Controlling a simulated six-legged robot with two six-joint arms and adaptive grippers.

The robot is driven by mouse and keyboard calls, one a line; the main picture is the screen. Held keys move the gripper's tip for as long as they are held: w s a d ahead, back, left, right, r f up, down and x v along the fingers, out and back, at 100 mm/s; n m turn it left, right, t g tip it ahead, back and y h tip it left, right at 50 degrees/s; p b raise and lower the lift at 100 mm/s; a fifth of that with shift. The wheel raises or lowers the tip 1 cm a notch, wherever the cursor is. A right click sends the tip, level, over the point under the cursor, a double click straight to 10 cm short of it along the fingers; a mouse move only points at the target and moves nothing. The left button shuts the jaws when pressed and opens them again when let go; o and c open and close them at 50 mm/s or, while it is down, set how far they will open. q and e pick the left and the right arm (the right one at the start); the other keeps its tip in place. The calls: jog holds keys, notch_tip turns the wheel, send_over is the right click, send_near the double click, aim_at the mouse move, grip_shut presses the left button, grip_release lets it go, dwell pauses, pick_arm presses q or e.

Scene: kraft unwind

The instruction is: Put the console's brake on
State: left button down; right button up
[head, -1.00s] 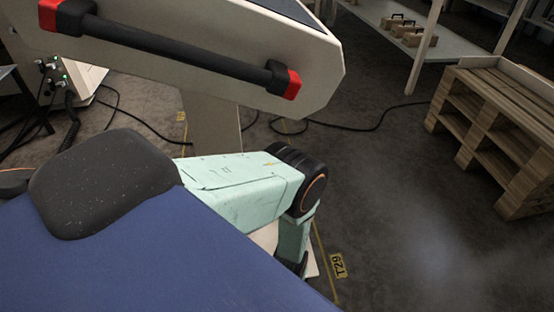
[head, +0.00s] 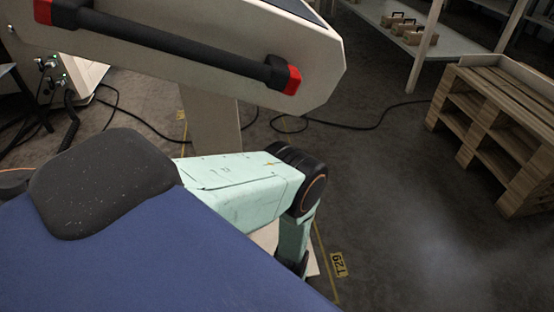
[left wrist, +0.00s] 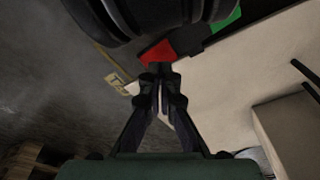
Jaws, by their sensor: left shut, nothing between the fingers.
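The console (head: 230,40) is a pale cabinet at the top of the head view, with a black handle bar (head: 170,42) with red ends. Its post (head: 212,125) goes down to a pale base (head: 266,236), mostly hidden behind my arm. In the left wrist view, a black strip (left wrist: 188,40) with a red end (left wrist: 157,52) and a green part (left wrist: 228,18) lies by a pale surface; it looks like the brake pedal. My left gripper (left wrist: 161,72) is shut and empty, its tips at or just short of the red end; contact is unclear. My right gripper is out of view.
A wooden pallet stack (head: 490,130) stands at the right, with a shelf (head: 440,45) behind it. Black cables (head: 345,124) lie on the floor. A yellow floor label (head: 338,264) is near my arm. The floor at lower right is clear.

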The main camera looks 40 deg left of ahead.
pick_arm(q)
jog(key=shift+f+b, duration=0.9)
jog(key=shift+f, duration=0.35)
dwell(1.2)
jog(key=shift+f, duration=0.7)
dwell(0.3)
jog(key=shift+r, duration=0.1)
notch_tip(320, 180, up, 7)
jog(key=p, duration=0.6)
dwell(0.4)
